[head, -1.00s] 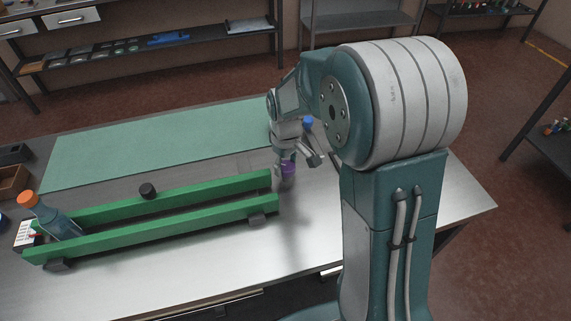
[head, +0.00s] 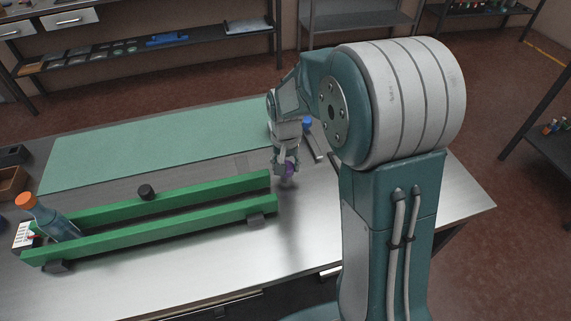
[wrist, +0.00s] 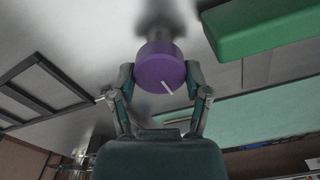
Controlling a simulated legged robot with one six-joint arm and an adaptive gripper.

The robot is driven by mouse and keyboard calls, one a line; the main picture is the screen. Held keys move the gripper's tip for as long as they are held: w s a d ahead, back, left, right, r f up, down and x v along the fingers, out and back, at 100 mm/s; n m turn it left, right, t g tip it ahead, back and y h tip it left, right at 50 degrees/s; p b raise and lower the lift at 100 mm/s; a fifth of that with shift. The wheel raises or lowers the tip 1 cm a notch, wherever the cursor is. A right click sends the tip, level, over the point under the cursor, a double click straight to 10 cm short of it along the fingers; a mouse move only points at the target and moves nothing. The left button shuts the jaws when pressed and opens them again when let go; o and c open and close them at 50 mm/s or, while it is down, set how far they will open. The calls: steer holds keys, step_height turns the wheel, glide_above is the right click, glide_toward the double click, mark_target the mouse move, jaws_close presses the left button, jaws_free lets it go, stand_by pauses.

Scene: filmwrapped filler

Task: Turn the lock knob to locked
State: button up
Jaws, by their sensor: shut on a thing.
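A purple round knob (wrist: 160,68) with a short white line on its face is in the wrist view. It stands on a pale post above the metal bench, and the line slants from near the face's middle toward its lower right edge. My gripper (wrist: 158,76) has one finger on each side of the knob and is shut on it. In the head view, my gripper (head: 286,168) is at the right end of the green rails, with a little of the purple knob (head: 289,171) showing between the fingers. No locked or unlocked marking is readable.
Two green rails (head: 150,231) run left across the metal bench (head: 330,222). An orange-capped bottle (head: 45,217) leans at the left end. A green mat (head: 150,148) lies behind, and a blue-topped item (head: 307,123) is behind my gripper.

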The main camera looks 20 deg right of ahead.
steer(key=shift+s+f+m, duration=0.1)
steer(key=shift+m, duration=0.4)
steer(key=o, duration=1.1)
steer(key=shift+o, duration=0.2)
steer(key=shift+a, duration=0.1)
steer(key=shift+r, duration=0.4)
step_height(320, 180, up, 11)
